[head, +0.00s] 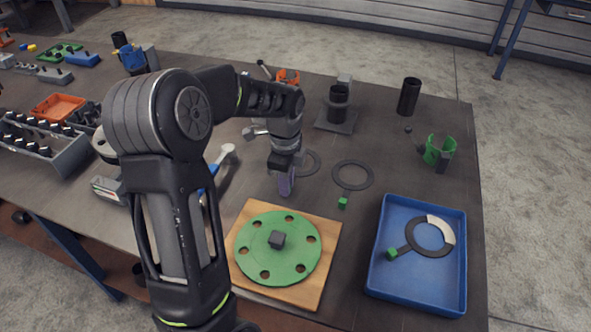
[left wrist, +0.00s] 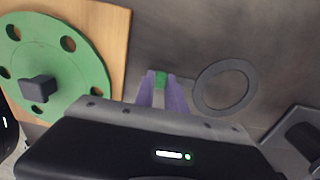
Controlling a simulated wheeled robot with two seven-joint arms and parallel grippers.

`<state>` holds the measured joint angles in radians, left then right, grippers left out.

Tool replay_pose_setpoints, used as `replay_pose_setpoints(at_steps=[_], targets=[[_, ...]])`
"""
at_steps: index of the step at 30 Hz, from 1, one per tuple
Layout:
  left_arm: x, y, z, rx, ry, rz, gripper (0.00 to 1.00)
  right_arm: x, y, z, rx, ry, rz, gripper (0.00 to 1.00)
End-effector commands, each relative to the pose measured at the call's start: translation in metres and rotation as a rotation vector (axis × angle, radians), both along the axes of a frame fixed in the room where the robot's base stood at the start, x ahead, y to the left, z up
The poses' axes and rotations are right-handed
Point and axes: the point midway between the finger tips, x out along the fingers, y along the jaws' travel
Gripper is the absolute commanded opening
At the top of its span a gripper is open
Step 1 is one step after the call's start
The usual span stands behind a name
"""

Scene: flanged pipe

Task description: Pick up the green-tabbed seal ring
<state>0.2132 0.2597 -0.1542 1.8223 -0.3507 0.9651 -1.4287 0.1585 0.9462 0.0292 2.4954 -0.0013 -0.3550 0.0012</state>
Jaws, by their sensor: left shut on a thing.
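My left gripper (head: 285,186) points down between the round green plate and the dark pipe stand. Its purple fingers are shut on a small green tab (left wrist: 160,80), seen between the fingertips in the left wrist view. A flat grey seal ring (left wrist: 225,88) lies just beyond the fingers; it shows partly behind the gripper in the head view (head: 311,162). The join between tab and ring is hidden by a finger. I cannot tell whether the ring is off the table. Another dark ring with a green tab (head: 353,175) lies flat to the right. My right gripper is not in view.
A blue tray (head: 463,270) holds a green-tabbed ring (head: 430,236) with a pale section. The green flange plate (head: 300,255) lies on a wooden board (head: 325,235). The pipe stand (head: 337,122), a black cylinder (head: 409,97) and a green holder (head: 437,152) stand behind. A wrench (head: 226,152) lies left.

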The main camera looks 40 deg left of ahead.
Motion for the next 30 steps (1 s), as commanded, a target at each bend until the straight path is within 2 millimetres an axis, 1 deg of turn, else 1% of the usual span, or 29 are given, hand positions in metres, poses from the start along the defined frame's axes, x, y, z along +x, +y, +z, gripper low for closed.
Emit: replay_pose_setpoints(at_steps=[5,8,11,18,21,25,30], targets=[[0.0,0.0,0.003,0.001,-0.002,0.0,0.0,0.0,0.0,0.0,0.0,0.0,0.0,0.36],[0.001,0.0,0.013,0.001,-0.003,0.0,0.0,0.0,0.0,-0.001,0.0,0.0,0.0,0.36],[0.001,0.001,0.028,0.002,-0.005,0.001,0.0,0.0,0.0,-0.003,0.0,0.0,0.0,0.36],[0.001,0.0,0.075,0.002,-0.005,0.0,0.0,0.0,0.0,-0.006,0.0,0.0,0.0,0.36],[0.001,0.0,0.09,0.002,-0.003,0.0,0.0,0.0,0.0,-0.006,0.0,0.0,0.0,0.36],[0.0,0.0,0.099,0.002,-0.002,0.001,0.0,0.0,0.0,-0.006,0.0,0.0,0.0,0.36],[0.0,0.0,0.101,0.001,0.0,0.0,0.0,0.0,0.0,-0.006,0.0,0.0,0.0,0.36]])
